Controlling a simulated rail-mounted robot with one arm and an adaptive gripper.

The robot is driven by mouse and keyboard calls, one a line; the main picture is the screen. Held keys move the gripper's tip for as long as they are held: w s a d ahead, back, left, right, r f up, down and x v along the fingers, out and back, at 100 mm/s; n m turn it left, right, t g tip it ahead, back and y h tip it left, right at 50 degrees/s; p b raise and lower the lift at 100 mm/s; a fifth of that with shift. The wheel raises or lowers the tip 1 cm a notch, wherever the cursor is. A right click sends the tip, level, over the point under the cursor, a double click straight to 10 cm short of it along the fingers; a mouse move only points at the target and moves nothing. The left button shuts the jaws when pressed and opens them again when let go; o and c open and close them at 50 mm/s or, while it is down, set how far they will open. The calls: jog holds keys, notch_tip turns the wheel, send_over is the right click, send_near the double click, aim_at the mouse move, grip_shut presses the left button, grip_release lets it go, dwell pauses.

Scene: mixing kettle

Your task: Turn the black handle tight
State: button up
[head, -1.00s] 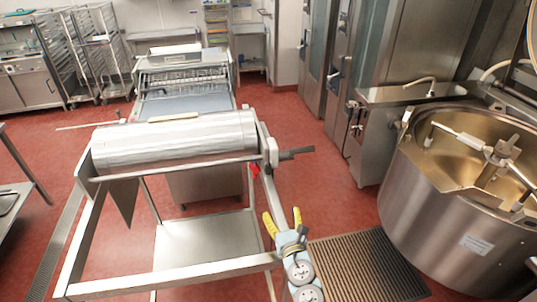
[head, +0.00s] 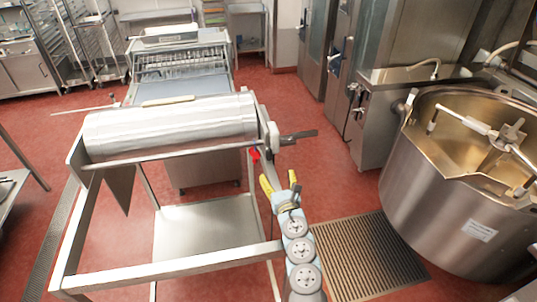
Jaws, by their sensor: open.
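The black handle (head: 299,136) sticks out to the right from the right end of a large metal roller (head: 170,130) on a steel frame. A light fitting (head: 273,135) sits at its base. My gripper (head: 279,179), with yellow fingers, is below and slightly left of the handle. Its fingers are spread apart with nothing between them. It is apart from the handle in the picture. A small red part (head: 255,155) shows on the frame near the roller's right end.
The steel frame's right side rail (head: 268,215) runs close to my arm. A floor grate (head: 365,255) and a large mixing kettle (head: 455,195) stand to the right. Red floor (head: 325,180) lies open between the handle and the kettle.

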aim_at(270, 155)
jog(key=b+x, duration=0.2)
jog(key=x, duration=0.3)
jog(key=shift+b, duration=0.3)
jog(key=b+x, duration=0.2)
jog(key=x, duration=0.1)
jog(key=shift+d+f, duration=0.1)
jog(key=b+x, duration=0.2)
jog(key=shift+w+b, duration=0.2)
jog(key=shift+b, duration=0.1)
jog(key=shift+w+a+b, duration=0.25)
jog(key=shift+w+b, duration=0.05)
jog(key=shift+w+a, duration=0.1)
jog(key=shift+w, duration=0.1)
grip_shut()
